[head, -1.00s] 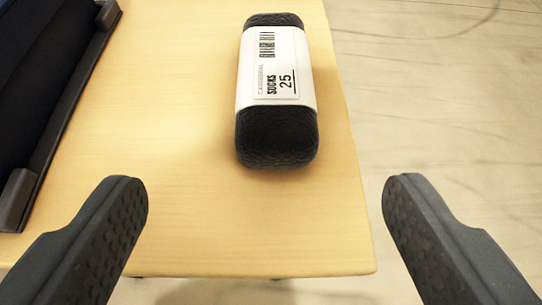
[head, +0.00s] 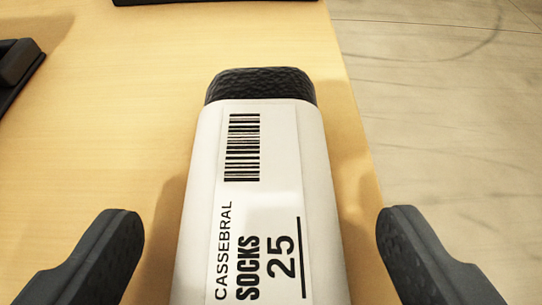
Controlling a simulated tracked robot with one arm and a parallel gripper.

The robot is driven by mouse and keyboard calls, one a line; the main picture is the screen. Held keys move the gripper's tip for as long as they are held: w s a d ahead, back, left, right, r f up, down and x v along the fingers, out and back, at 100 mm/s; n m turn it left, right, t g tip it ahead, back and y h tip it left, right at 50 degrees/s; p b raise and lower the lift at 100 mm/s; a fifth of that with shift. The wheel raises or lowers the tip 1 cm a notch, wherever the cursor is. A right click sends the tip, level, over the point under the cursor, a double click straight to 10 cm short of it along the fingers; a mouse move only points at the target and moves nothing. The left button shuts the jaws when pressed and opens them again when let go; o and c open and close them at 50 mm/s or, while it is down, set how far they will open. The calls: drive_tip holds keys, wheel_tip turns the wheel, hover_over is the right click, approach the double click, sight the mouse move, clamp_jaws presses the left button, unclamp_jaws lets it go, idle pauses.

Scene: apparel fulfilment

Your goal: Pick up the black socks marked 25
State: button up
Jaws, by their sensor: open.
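The black socks marked 25 (head: 262,86) are a rolled bundle in a white paper band with a barcode and the words "CASSEBRAL SOCKS 25". They lie on the wooden table near its right edge, running away from me. Their near end is cut off by the bottom of the picture. My gripper (head: 260,232) is open, with one dark finger on each side of the bundle. A gap shows between each finger and the band, so neither finger appears to touch it.
The wooden table (head: 100,110) is bare around the bundle. Its right edge runs close by the bundle, with pale floor (head: 450,140) beyond. A dark object (head: 15,65) sits at the left edge. Another dark edge shows at the top.

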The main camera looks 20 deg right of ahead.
drive_tip(key=shift+x, duration=1.05)
drive_tip(key=c, duration=1.1)
drive_tip(key=shift+o, duration=0.2)
